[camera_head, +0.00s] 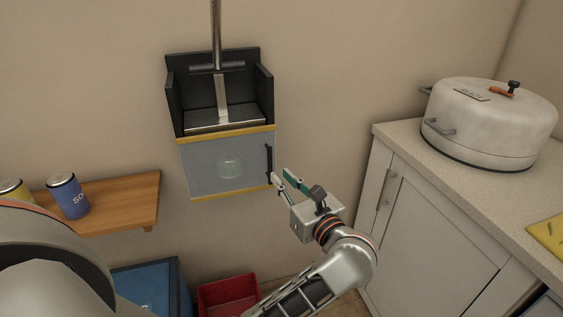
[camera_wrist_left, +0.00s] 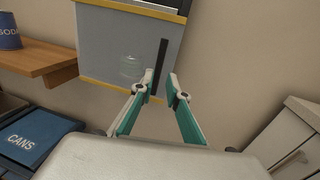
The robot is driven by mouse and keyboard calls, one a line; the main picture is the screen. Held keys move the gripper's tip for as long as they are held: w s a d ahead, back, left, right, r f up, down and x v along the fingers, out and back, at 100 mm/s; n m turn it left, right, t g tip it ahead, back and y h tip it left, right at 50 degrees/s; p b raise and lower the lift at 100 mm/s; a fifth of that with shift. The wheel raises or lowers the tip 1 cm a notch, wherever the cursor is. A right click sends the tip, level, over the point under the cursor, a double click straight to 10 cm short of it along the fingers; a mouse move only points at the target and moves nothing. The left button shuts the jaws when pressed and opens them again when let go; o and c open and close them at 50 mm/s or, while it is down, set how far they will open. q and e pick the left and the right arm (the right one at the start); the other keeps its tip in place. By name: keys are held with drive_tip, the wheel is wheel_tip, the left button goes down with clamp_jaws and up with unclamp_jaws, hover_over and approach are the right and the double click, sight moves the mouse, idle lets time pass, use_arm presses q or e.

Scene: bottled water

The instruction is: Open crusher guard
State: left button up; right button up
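The crusher guard (camera_head: 205,175) is a grey see-through panel with yellow edges, down over the front of the wall-mounted crusher (camera_head: 175,95). It also shows in the left wrist view (camera_wrist_left: 105,45). Its black vertical handle (camera_head: 268,160) is on the right side of the panel. A pale, clear object (camera_head: 229,165) shows blurred behind the panel. My left gripper (camera_head: 279,173) is at the handle's lower right. In the left wrist view its fingers (camera_wrist_left: 162,76) are apart, and the handle (camera_wrist_left: 162,60) appears between their tips; contact cannot be told. My right gripper is not visible.
A wooden shelf (camera_head: 125,200) with soda cans (camera_head: 69,197) is at the left. A blue cans bin (camera_head: 145,283) and a red bin (camera_head: 228,292) stand below. A counter (camera_head: 405,140) with a large white pot (camera_head: 490,120) is at the right.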

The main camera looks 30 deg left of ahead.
sight(271, 166)
use_arm(q)
drive_tip(key=x, duration=0.7)
drive_tip(key=shift+s+a, duration=0.15)
clamp_jaws()
